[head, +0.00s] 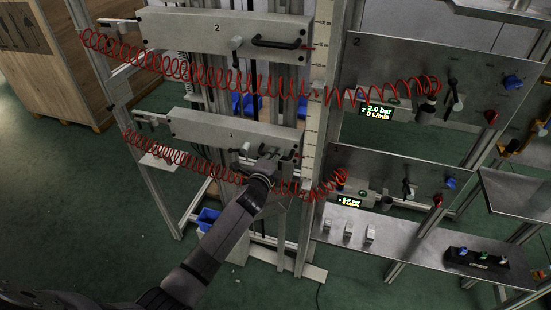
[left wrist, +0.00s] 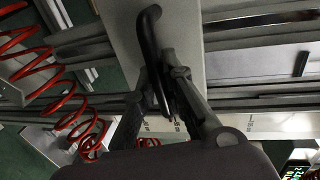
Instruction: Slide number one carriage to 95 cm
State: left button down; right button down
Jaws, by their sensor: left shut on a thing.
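The number one carriage (head: 205,128) is a long grey box marked "1" on the lower level of the frame. It also shows as a pale block in the left wrist view (left wrist: 183,20). My left gripper (head: 272,160) is at the right end of its front. In the left wrist view the gripper (left wrist: 163,85) is shut on the carriage's black bar handle (left wrist: 150,25), with a finger on each side. A pale scale post (head: 322,115) stands to the right of the carriage; its marks are too small to read. My right gripper is not in view.
The number two carriage (head: 220,30) sits above, with its own black handle. Red coiled hoses (head: 180,157) hang across both levels, close to my left arm. Grey panels with knobs (head: 440,85) are on the right. A wooden crate (head: 65,95) stands at the back left.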

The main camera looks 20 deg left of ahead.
pick_arm(q)
jog(key=shift+w+r, duration=0.1)
jog(key=shift+r, duration=0.65)
jog(key=shift+f, duration=0.15)
jog(key=c, duration=1.6)
grip_release()
jog(key=shift+f, duration=0.25)
jog(key=shift+c, duration=0.2)
jog(key=v, duration=1.2)
